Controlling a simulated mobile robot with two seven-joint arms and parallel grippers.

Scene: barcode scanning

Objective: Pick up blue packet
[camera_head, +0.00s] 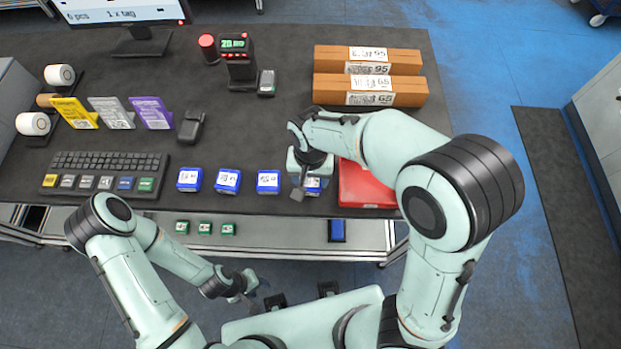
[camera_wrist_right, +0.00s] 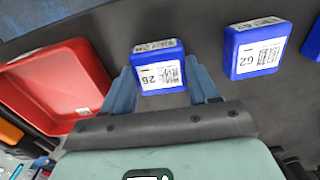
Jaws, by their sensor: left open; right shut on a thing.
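A blue packet with a white label (camera_wrist_right: 160,68) lies between the two fingers of my right gripper (camera_wrist_right: 162,88) in the right wrist view. The gripper is shut on it. In the head view, my right gripper (camera_head: 306,184) covers most of this packet (camera_head: 314,185), at the right end of a row near the table's front edge. Whether it is clear of the table I cannot tell. Other blue packets (camera_head: 268,182) (camera_head: 228,181) (camera_head: 189,180) stand in that row to the left. My left gripper (camera_head: 256,288) is open and empty, in front of the table.
A red tray (camera_head: 378,197) stands just right of the held packet, partly behind my right arm. Long brown boxes (camera_head: 400,90) lie behind it. A keyboard (camera_head: 110,162), a scanner (camera_head: 191,127) and coloured cards (camera_head: 151,113) are on the left. The table's middle is clear.

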